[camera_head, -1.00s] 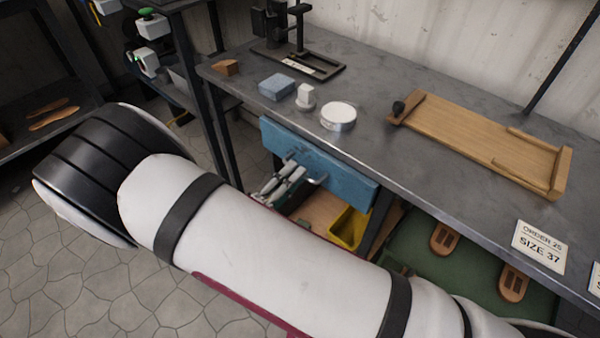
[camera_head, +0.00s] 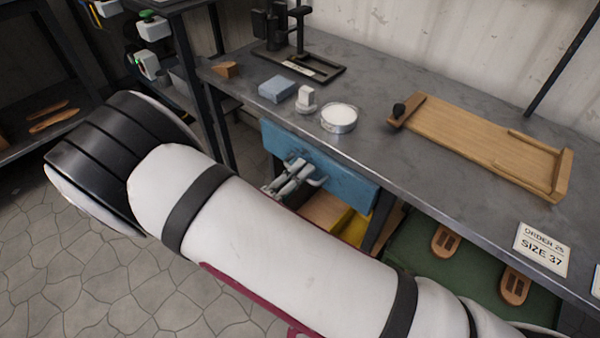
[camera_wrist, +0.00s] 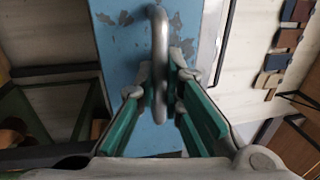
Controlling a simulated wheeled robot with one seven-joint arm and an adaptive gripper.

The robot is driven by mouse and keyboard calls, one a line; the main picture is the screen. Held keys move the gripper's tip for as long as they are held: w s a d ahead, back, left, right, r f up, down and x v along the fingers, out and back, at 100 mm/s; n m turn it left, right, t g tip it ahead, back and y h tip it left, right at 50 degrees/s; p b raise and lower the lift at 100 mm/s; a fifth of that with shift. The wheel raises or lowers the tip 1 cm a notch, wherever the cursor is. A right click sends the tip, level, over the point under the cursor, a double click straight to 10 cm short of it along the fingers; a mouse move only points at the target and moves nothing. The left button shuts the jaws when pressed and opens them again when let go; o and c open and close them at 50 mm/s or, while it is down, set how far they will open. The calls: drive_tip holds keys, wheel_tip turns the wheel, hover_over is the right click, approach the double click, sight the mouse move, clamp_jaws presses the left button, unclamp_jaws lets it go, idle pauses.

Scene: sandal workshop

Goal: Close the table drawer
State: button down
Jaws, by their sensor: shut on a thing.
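The table drawer (camera_head: 345,185) has a worn blue front just under the workbench's front edge. No open drawer interior shows above its front, and I cannot tell whether a small gap is left behind it. A curved metal handle (camera_wrist: 159,38) stands out from the blue front in the wrist view. My gripper (camera_wrist: 160,88), with green-lined fingers, is shut on this handle, one finger on each side. In the head view my gripper (camera_head: 297,175) is at the drawer front, partly hidden by my forearm.
The grey workbench top (camera_head: 430,165) holds a round tin (camera_head: 339,119), a blue block (camera_head: 277,89), a wooden board fixture (camera_head: 485,140) and a size card (camera_head: 541,249). A yellow bin (camera_head: 354,225) is below the drawer. Open tiled floor (camera_head: 90,270) lies at lower left.

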drive_tip(key=shift+f+p+x, duration=0.1)
drive_tip(key=shift+p+x, duration=0.15)
drive_tip(key=shift+x, duration=0.35)
drive_tip(key=shift+f+p+x, duration=0.15)
drive_tip(key=shift+p+x, duration=0.05)
drive_tip(key=shift+x, duration=0.35)
drive_tip(key=c, duration=1.7)
unclamp_jaws()
drive_tip(key=shift+w, duration=0.1)
drive_tip(key=v, duration=1.2)
